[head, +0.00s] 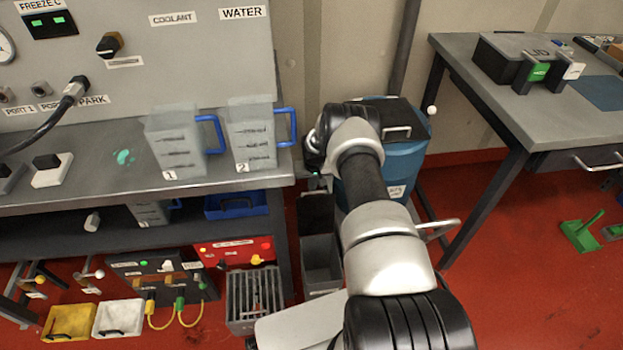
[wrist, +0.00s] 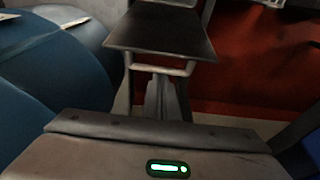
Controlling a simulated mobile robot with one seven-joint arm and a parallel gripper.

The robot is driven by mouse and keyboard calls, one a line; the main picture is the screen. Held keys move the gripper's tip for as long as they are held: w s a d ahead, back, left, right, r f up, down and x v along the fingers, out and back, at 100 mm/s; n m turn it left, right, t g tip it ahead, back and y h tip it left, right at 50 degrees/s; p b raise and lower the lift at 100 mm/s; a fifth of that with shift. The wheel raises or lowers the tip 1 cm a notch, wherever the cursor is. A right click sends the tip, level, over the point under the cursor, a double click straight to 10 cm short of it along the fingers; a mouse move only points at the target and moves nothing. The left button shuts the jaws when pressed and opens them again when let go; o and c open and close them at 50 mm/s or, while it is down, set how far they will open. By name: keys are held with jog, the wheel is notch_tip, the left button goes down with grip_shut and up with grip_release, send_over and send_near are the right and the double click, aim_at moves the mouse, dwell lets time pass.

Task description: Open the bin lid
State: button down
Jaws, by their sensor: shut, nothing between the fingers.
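A grey bin (head: 321,262) stands on the floor between the bench and my arm. Its front part looks open-topped, and a dark panel (head: 317,213), seemingly its lid, shows behind the opening. Its tilt is hard to tell. In the wrist view a dark flat panel (wrist: 160,30), seemingly this lid, has a pale bar handle (wrist: 160,67) along its near edge. My gripper (wrist: 155,100) has its fingers together and empty, close to the bar. I cannot tell whether they touch it. In the head view my arm mostly hides the gripper.
A blue drum (head: 408,165) with a dark top stands right beside my arm and fills the left of the wrist view (wrist: 45,85). The left bench (head: 100,185) carries two numbered clear containers (head: 250,135). A grey table (head: 500,95) stands right, with red floor below.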

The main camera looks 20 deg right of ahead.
jog(key=s, duration=0.1)
jog(key=s+r+p, duration=0.1)
jog(key=s, duration=0.1)
jog(key=s+a, duration=0.1)
jog(key=shift+s+r+p, duration=0.2)
jog(key=shift+s+p, duration=0.1)
jog(key=shift+p, duration=0.05)
jog(key=shift+d, duration=0.1)
jog(key=p+v, duration=0.3)
jog(key=v, duration=1.4)
jog(key=shift+s+r, duration=0.15)
